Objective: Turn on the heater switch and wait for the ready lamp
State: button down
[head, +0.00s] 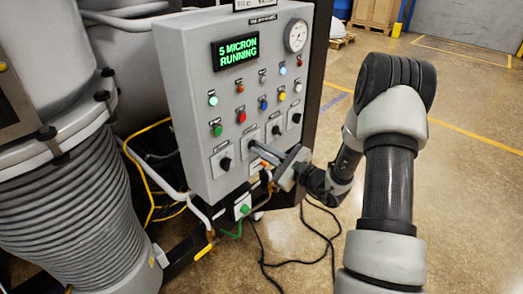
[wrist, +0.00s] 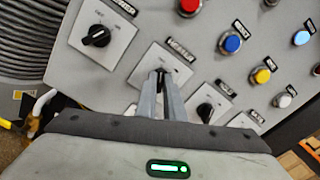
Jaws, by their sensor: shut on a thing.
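The grey control panel (head: 190,75) carries a row of black rotary switches. My gripper (head: 261,150) is at the second switch from the left, and its fingers are shut on that switch's black knob. In the wrist view this heater switch (wrist: 180,68) has a white plate and a label that seems to read "HEATER". The closed fingertips (wrist: 161,78) hide most of the knob, so its angle cannot be told. Small lamps run above the switches, including a bright green one (head: 213,101). Their labels are too small to read, so I cannot tell which is the ready lamp.
A green display (head: 236,51) reads "5 MICRON RUNNING". A round gauge (head: 296,36) sits at upper right. Neighbouring knobs (wrist: 96,35) and (wrist: 205,112) flank my fingers closely. Floor on the right is open.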

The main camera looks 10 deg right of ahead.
jog(key=m+p, duration=0.1)
jog(key=m, duration=0.4)
jog(key=shift+d+r+m, duration=0.1)
jog(key=shift+m, duration=0.3)
jog(key=shift+w+m+p, duration=0.1)
jog(key=shift+m+p, duration=1.2)
jog(key=shift+m, duration=1.6)
jog(key=c, duration=1.9)
grip_release()
jog(key=shift+o, duration=0.2)
jog(key=b+v, duration=0.1)
jog(key=v, duration=1.6)
jog(key=shift+d+b, duration=0.15)
jog(key=shift+b, duration=0.15)
